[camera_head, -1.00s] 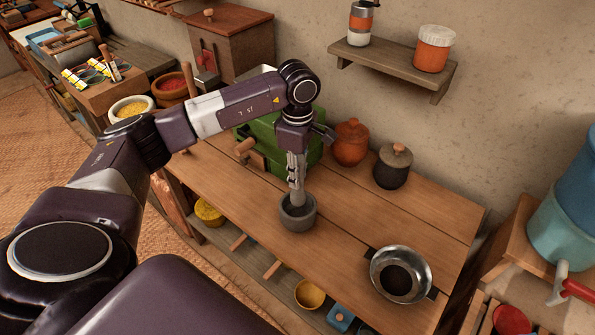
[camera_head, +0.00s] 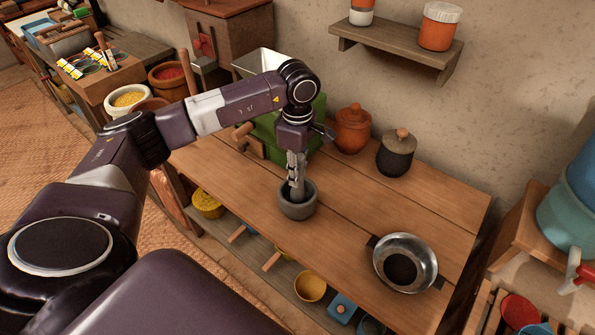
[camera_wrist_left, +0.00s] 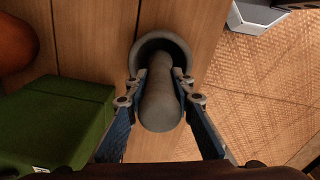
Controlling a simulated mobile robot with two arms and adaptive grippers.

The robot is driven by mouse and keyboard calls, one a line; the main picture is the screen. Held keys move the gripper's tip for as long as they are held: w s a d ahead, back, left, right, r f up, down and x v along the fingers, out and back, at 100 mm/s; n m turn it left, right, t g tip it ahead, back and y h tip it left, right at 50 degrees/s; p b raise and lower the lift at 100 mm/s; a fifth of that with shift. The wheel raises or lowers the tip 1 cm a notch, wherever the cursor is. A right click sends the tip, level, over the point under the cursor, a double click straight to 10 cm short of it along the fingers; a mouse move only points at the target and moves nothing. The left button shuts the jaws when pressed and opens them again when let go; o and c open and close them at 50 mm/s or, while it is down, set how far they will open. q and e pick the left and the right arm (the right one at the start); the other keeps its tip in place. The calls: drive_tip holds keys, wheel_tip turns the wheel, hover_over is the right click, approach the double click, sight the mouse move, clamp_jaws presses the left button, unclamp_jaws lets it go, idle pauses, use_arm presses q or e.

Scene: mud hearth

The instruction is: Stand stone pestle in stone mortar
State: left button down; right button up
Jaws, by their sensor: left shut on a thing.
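The grey stone mortar (camera_head: 298,206) stands on the wooden table. My left gripper (camera_head: 297,183) points down over it, shut on the grey stone pestle (camera_head: 297,196). The pestle's lower end is inside the mortar's mouth in the head view. In the left wrist view the pestle (camera_wrist_left: 160,100) sits between both fingers (camera_wrist_left: 160,88), and its far end reaches into the mortar (camera_wrist_left: 160,42). Whether the pestle touches the mortar's floor is hidden. My right gripper is not in view.
A green box-shaped thing (camera_head: 265,135) stands close behind the mortar. An orange jar (camera_head: 352,130) and a dark jar (camera_head: 396,155) stand at the back. A metal bowl (camera_head: 428,262) lies to the right. The tabletop between mortar and bowl is clear.

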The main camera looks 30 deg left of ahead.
use_arm(q)
drive_tip(key=c, duration=1.6)
unclamp_jaws()
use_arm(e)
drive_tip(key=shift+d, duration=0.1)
use_arm(q)
wheel_tip(320, 180, up, 12)
drive_tip(key=shift+r, duration=0.1)
